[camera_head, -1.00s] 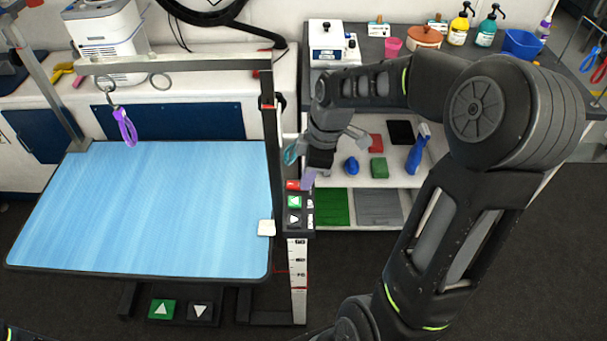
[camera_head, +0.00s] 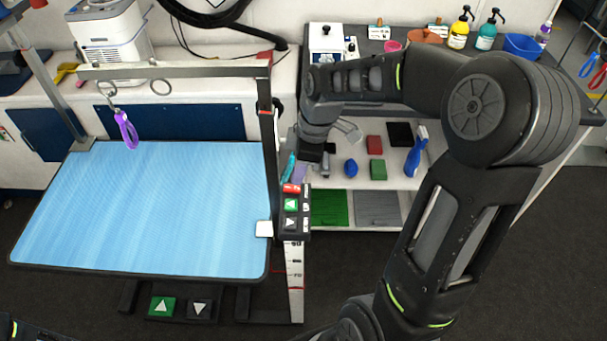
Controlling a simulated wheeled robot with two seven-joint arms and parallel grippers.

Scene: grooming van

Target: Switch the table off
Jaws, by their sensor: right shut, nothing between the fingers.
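The grooming table (camera_head: 140,205) has a light blue top and a grey overhead arm. Its control box (camera_head: 294,212) is on the post at the table's right edge. The box has a red switch (camera_head: 291,188) at the top, a green up-arrow button (camera_head: 291,204) and a dark down-arrow button (camera_head: 291,222). My right gripper (camera_head: 299,175) is shut and empty, pointing down just above and behind the red switch. I cannot tell whether it touches the box or which way the switch is set. My left gripper is out of view.
Green and dark foot pedals (camera_head: 161,307) lie below the table. Behind the post, a shelf (camera_head: 335,180) holds brushes and blocks. Bottles (camera_head: 460,27) stand on the dark counter. My right arm crosses the right side.

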